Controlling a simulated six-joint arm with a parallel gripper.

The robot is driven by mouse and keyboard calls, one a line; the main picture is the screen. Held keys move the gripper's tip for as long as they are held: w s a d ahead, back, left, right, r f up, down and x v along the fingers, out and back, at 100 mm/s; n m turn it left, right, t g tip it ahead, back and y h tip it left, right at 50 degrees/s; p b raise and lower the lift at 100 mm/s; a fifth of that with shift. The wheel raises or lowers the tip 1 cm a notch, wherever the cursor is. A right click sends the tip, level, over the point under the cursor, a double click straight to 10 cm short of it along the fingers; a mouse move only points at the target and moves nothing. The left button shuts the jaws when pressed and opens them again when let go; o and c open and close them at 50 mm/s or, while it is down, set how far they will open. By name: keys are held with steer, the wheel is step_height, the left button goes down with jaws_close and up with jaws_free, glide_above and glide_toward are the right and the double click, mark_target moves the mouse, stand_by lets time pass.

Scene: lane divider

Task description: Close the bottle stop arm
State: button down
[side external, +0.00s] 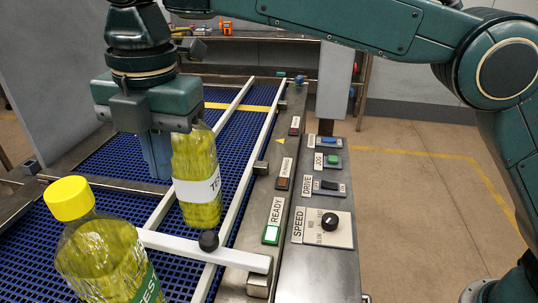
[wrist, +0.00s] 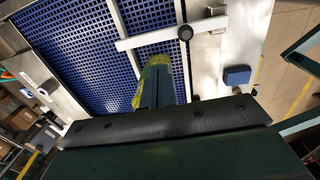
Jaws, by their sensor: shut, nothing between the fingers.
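The stop arm is a white bar (side external: 180,247) with a black knob (side external: 208,241). It lies crosswise over the blue belt from a mount at the right side rail; the wrist view also shows the bar (wrist: 150,40) across the belt. A yellow-green bottle (side external: 200,165) with a white label stands upright between the lane rails, behind the bar. My gripper (side external: 157,172) is shut and empty, pointing down just left of this bottle. Whether it touches the bottle is unclear. In the wrist view my fingers (wrist: 163,80) partly hide the bottle (wrist: 150,77).
A second bottle (side external: 102,255) with a yellow cap stands at the front left and overlaps the bar's left end. White lane rails (side external: 234,170) run along the belt. A control panel (side external: 322,225) with a green-lit READY lamp (side external: 271,235) is at the right.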

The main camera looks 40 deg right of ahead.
mark_target(176, 245)
steer(key=shift+f, duration=0.1)
steer(key=f, duration=1.3)
steer(key=shift+w+a+f, duration=0.35)
steer(key=shift+f, duration=0.05)
steer(key=shift+f, duration=1.3)
steer(key=shift+a, duration=0.1)
step_height(176, 245, up, 15)
steer(key=shift+w+r, duration=0.2)
steer(key=shift+r, duration=0.1)
